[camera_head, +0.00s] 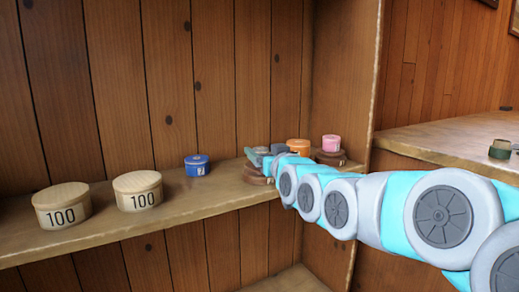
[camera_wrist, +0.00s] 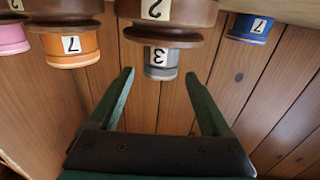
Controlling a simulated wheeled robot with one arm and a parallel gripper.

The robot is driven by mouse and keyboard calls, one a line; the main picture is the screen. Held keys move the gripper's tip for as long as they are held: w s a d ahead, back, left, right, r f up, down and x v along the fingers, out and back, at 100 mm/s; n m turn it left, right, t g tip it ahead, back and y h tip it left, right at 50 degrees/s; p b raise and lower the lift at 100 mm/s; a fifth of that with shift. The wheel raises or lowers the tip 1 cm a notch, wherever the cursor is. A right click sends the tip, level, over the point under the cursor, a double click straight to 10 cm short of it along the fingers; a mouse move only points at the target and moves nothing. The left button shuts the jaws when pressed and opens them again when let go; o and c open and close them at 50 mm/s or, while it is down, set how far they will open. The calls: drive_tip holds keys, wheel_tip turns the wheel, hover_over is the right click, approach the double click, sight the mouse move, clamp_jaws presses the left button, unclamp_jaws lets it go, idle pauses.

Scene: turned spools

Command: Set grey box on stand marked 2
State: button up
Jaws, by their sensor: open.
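The grey box (camera_wrist: 161,62) with a label that looks like 3 shows in the wrist view, which looks upside down. It sits on the dark brown turned stand marked 2 (camera_wrist: 195,12), resting on its top. My gripper (camera_wrist: 161,75) is open, its two green fingers on either side of the box in the picture, with nothing held. In the head view my gripper (camera_head: 262,156) is at the stand (camera_head: 256,176) and partly hides it and the grey box; whether a finger touches the box cannot be told.
An orange box (camera_wrist: 70,50) and a pink box (camera_wrist: 12,40) stand on brown stands beside it. A blue box (camera_head: 197,165) and two pale round boxes marked 100 (camera_head: 62,206) (camera_head: 138,190) stand on the shelf (camera_head: 190,205). A side wall (camera_head: 342,75) rises at right.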

drive_tip(key=v, duration=0.6)
drive_tip(key=shift+s, duration=0.3)
drive_tip(key=shift+d, duration=0.15)
